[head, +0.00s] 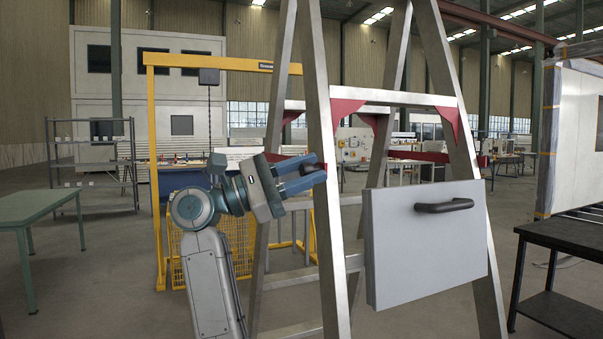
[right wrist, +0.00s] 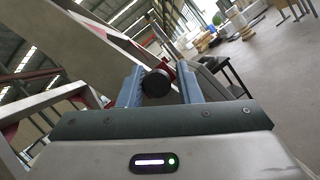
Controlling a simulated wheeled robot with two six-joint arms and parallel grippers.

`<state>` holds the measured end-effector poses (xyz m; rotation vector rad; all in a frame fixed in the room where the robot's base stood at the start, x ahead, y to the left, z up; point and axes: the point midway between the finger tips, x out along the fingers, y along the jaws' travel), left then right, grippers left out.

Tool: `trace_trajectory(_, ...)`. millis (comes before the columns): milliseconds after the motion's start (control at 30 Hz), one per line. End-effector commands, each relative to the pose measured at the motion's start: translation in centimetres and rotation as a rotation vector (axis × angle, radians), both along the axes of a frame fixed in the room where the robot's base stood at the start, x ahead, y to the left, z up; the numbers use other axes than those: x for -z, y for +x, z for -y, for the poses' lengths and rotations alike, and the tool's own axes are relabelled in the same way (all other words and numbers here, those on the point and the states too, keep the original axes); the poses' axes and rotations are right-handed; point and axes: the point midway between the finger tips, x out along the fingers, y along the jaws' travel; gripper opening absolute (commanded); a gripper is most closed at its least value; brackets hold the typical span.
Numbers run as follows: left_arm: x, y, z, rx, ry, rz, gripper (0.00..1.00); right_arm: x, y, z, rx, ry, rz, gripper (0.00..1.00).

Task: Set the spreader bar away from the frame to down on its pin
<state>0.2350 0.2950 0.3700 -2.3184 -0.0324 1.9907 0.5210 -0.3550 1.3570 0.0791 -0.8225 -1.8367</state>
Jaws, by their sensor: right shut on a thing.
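A tall metal A-frame (head: 322,130) with red brackets stands in front of me. A red spreader bar (head: 430,157) with a dark end crosses its right side, below the upper crosspiece. A similar red piece shows by the left leg, partly hidden by my right gripper (head: 320,169). That gripper is at the left front leg, its blue fingers closed on a dark round grip. In the right wrist view the black grip (right wrist: 157,83) sits between the fingertips. I cannot make out the pin or how the bar sits on it. My left gripper is not in view.
A grey panel (head: 425,250) with a dark handle (head: 444,205) covers the frame's lower right. A yellow gantry (head: 155,180) stands behind left. A green table (head: 40,208) is far left and a dark table (head: 565,240) far right. Floor between left table and arm is clear.

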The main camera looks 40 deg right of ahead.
Motion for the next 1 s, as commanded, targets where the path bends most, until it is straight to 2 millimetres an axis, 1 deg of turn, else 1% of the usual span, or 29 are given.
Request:
trace_trajectory(33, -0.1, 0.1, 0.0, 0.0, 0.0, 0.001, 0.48, 0.4, 0.1, 0.0, -0.005, 0.002, 0.0, 0.0)
trace_trajectory(333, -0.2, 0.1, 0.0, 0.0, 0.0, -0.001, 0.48, 0.5, 0.1, 0.0, -0.004, 0.004, 0.002, 0.0)
trace_trajectory(367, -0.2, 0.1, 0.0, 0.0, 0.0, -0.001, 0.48, 0.5, 0.1, 0.0, -0.004, 0.004, 0.002, 0.33)
trace_trajectory(433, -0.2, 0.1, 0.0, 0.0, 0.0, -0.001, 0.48, 0.5, 0.0, 0.0, -0.003, 0.005, 0.002, 0.47)
trace_trajectory(700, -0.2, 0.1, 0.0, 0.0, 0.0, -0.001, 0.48, 0.4, 0.0, 0.0, -0.001, 0.003, 0.002, 0.48)
trace_trajectory(833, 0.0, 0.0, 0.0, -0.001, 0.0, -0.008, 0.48, 0.7, 0.3, -0.6, -0.002, 0.004, 0.001, 0.48)
trace_trajectory(967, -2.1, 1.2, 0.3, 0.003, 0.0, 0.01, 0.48, 1.4, 1.2, -2.4, -0.005, 0.004, 0.0, 0.48)
trace_trajectory(1000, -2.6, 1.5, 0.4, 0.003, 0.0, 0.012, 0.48, 1.7, 1.7, -3.1, -0.004, 0.005, -0.002, 0.48)
